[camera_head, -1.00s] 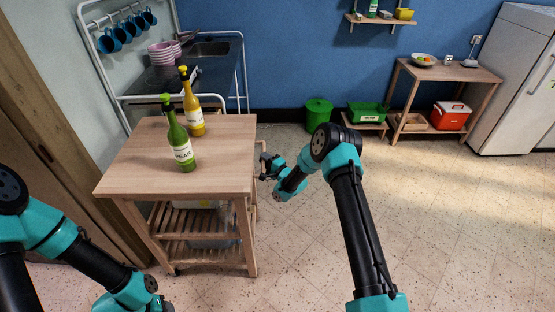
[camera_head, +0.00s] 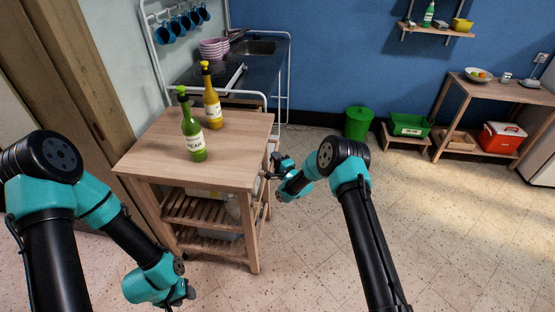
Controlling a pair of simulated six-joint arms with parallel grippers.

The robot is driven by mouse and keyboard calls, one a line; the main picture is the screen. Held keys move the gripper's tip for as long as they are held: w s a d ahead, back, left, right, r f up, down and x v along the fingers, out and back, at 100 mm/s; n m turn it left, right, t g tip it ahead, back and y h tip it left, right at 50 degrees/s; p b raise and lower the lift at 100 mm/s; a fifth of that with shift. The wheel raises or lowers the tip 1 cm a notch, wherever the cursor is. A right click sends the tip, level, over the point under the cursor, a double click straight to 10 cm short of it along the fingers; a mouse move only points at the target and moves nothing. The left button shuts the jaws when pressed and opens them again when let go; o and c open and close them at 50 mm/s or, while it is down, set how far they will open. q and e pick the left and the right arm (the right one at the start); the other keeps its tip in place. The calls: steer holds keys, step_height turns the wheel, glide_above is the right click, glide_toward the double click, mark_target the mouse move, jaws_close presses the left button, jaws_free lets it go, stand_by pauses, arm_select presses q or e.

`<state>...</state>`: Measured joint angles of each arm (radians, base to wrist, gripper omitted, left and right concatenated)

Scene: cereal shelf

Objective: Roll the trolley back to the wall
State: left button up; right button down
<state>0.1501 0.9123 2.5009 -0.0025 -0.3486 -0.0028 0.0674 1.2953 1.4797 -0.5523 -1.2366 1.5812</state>
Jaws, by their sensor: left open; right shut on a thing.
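The wooden trolley (camera_head: 160,150) stands left of centre, with slatted lower shelves (camera_head: 205,212). A green bottle (camera_head: 193,132) and a yellow bottle (camera_head: 212,103) stand upright on its top. My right gripper (camera_head: 272,172) is at the trolley's right side and is shut on its side rail; the fingertips are partly hidden by the wrist. My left gripper (camera_head: 186,294) is low in front of the trolley, apart from it; its fingers are barely visible.
A sink counter with a white frame (camera_head: 286,80) stands behind the trolley, near the blue wall (camera_head: 340,60). A green bin (camera_head: 358,122), a green crate (camera_head: 408,126) and a wooden table (camera_head: 500,88) line the wall. Floor to the right is clear.

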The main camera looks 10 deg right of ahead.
steer(key=shift+a, duration=0.15)
steer(key=c, duration=1.1)
jaws_free()
steer(key=shift+w+a, duration=0.1)
steer(key=shift+a, duration=0.05)
steer(key=shift+o, duration=0.2)
steer(key=v, duration=1.7)
steer(key=shift+s, duration=0.2)
